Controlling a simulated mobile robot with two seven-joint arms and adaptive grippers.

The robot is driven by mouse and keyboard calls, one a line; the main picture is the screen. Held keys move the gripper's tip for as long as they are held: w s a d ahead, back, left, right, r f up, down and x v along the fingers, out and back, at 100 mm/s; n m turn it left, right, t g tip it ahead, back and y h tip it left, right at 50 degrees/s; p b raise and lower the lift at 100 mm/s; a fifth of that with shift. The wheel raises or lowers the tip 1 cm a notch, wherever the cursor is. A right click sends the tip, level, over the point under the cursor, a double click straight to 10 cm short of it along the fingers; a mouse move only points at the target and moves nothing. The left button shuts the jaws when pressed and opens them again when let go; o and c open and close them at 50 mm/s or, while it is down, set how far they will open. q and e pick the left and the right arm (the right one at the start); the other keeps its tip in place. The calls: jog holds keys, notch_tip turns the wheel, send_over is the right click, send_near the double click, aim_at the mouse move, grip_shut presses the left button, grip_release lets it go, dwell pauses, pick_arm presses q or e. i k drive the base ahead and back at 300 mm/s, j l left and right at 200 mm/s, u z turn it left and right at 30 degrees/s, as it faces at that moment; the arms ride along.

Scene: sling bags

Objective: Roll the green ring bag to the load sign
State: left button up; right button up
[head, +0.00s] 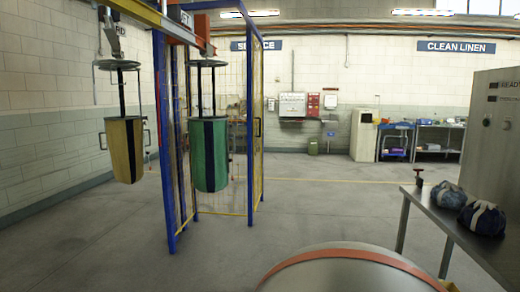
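The green ring bag (210,155) hangs upright in the head view, left of centre. It has a dark vertical stripe and hangs by dark rods under a round plate from the overhead rail (150,14). A blue-framed mesh partition stands close around and behind it. Neither of my grippers is in view, and nothing of mine touches the bag. I cannot read a load sign; one small sign on the rail is partly hidden, and lettering on the left wall is cut off by the rail.
A yellow bag (123,150) with a dark stripe hangs left of the green one. The blue-framed mesh partition (258,110) stands on the floor. A metal table (455,222) with blue-and-white bundles (482,218) is at right. The middle floor (310,205) is clear.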

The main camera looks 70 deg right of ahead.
aim_at(209, 141)
jog(key=z, duration=1.75)
jog(key=i+l+u, duration=0.1)
jog(key=i+u, duration=0.3)
jog(key=i, duration=0.4)
jog(key=i+l+u, duration=0.4)
jog(key=i, duration=0.35)
jog(key=i+l+u, duration=0.45)
jog(key=i, duration=0.25)
jog(key=i+l+u, duration=0.4)
jog(key=i+l, duration=0.2)
jog(key=l, duration=0.2)
jog(key=i+l+u, duration=0.4)
jog(key=l, duration=0.55)
jog(key=i+l+u, duration=0.15)
jog(key=i+l, duration=1.4)
jog(key=i, duration=0.25)
